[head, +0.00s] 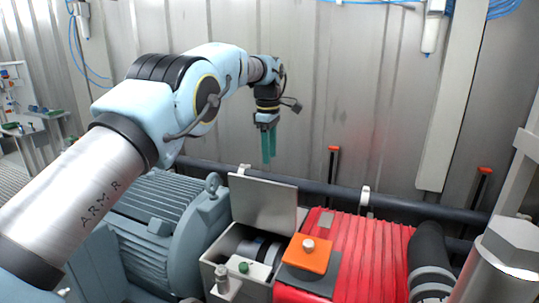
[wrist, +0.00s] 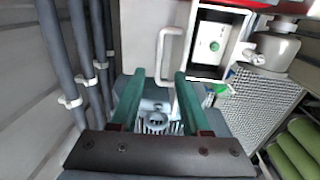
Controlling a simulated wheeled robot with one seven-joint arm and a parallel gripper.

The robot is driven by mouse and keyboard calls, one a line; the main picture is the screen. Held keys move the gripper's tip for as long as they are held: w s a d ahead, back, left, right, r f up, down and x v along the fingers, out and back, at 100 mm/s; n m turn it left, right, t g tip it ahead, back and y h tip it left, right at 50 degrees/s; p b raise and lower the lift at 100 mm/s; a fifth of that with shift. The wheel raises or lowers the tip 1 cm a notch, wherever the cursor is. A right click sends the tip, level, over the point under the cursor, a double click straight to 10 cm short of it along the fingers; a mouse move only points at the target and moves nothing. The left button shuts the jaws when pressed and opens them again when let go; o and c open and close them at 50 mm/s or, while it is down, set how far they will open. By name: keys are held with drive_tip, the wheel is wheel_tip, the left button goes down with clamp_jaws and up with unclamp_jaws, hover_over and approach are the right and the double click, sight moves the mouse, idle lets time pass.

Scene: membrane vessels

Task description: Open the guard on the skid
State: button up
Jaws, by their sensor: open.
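The guard on the skid is a grey box (head: 209,273) with a flat lid. The lid (head: 263,203) stands raised at the box's wall side, leaving the top open and the dark shaft coupling (head: 258,247) showing inside. In the wrist view the lid (wrist: 141,30) carries a pale bar handle (wrist: 165,57), and the open box (wrist: 196,72) lies to its right. My gripper (head: 268,160) points down, above the lid and towards the wall. Its teal fingers are apart and empty; in the wrist view their tips (wrist: 160,76) are near the handle's lower end, without clear contact.
A blue-grey finned motor (head: 165,215) stands left of the guard. A red ribbed housing (head: 375,250) with an orange block (head: 307,254) stands right. Dark pipes (head: 325,188) run along the metal wall behind. The air around my gripper is clear.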

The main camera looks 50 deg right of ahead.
drive_tip(key=shift+d+f+m, duration=0.1)
drive_tip(key=shift+m, duration=0.3)
drive_tip(key=shift+c, duration=1.4)
drive_tip(key=m, duration=0.1)
drive_tip(key=m+h+b, duration=0.1)
drive_tip(key=m, duration=0.1)
drive_tip(key=shift+d+f, duration=0.15)
drive_tip(key=shift+d, duration=0.15)
drive_tip(key=c, duration=0.3)
drive_tip(key=shift+d+m+h+b, duration=0.1)
drive_tip(key=shift+m+h+b, duration=0.4)
drive_tip(key=shift+m, duration=0.4)
clamp_jaws()
drive_tip(key=m+t+h+p, duration=0.2)
drive_tip(key=m+h, duration=0.2)
drive_tip(key=m, duration=0.8)
hover_over(265, 202)
drive_tip(key=w+d, duration=0.3)
drive_tip(key=d, duration=0.2)
wheel_tip(265, 202, down, 9)
drive_tip(key=shift+s, duration=0.25)
